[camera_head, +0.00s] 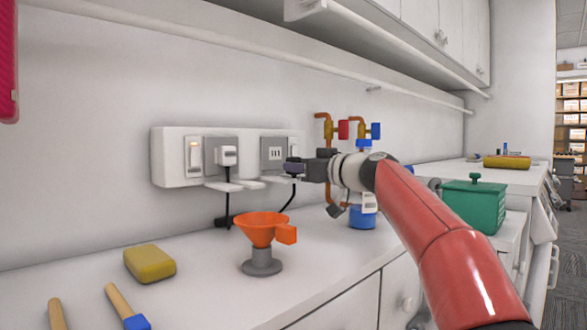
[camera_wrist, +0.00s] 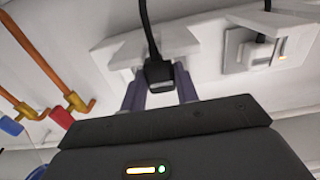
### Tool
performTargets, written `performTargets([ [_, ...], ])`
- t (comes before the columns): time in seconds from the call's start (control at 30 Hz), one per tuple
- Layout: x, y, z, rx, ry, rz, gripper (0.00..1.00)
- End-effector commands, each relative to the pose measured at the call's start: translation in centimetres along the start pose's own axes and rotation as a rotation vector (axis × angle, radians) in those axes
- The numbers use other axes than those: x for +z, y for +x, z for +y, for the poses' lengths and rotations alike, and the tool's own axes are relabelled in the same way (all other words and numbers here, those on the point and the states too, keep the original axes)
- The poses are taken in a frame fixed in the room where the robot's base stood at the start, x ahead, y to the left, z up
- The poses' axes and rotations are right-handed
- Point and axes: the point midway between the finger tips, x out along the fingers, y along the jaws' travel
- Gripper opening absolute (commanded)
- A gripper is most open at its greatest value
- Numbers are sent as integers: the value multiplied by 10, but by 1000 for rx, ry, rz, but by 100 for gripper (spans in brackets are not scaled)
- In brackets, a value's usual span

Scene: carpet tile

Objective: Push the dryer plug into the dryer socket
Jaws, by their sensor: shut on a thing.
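My gripper (camera_head: 293,168) is shut on a black plug, the dryer plug (camera_wrist: 158,73), which shows between its two purple fingers (camera_wrist: 160,90) in the wrist view. A black cord runs from the plug. In the head view the fingers hide most of the plug. The right-hand socket (camera_head: 274,154), a grey plate with slots showing, is on the white wall panel (camera_head: 170,168). My gripper is just right of this socket's slots and at about the height of its lower edge. I cannot tell whether the plug touches the panel.
A white plug (camera_head: 227,156) sits in the left socket beside a lit switch. Small white ledges (camera_head: 249,184) jut out below the sockets. An orange funnel (camera_head: 262,229) on a grey stand and a yellow sponge (camera_head: 150,263) are on the counter. Gas taps (camera_head: 328,128) are behind my wrist.

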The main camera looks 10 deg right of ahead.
Motion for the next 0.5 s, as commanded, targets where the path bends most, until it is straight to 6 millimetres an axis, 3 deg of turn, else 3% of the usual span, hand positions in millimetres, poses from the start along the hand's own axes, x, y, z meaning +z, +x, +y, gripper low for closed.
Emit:
performTargets([
  [0.5,-23,0,0,-1,-1,0,3],
])
